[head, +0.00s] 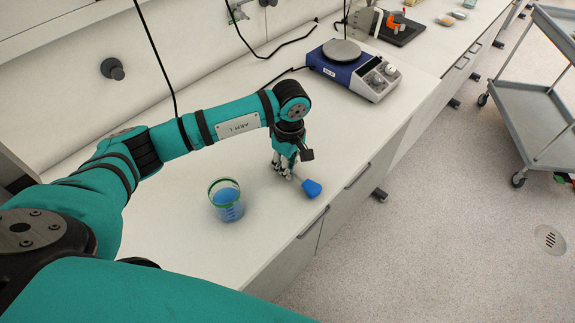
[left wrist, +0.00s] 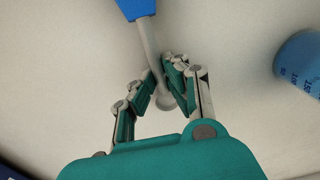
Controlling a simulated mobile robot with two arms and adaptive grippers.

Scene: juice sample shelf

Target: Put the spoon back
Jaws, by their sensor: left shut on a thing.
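The spoon has a blue end (head: 311,188) and a thin grey shaft. My left gripper (head: 284,175) points down over the white bench and is shut on the grey shaft. In the left wrist view the shaft (left wrist: 149,38) runs between the fingertips (left wrist: 165,88), and the blue end (left wrist: 136,8) sticks out at the top edge. The blue end lies low, close to the bench's front edge; I cannot tell whether it touches the top. The shaft's other end is partly hidden by the fingers. My right gripper is not in view.
A clear beaker with a green rim and blue contents (head: 228,205) stands left of my left gripper; its blue side shows in the left wrist view (left wrist: 301,65). A blue hotplate stirrer (head: 347,72) stands farther back. A grey cart (head: 540,117) is at the right. Bench (head: 190,255) around the beaker is clear.

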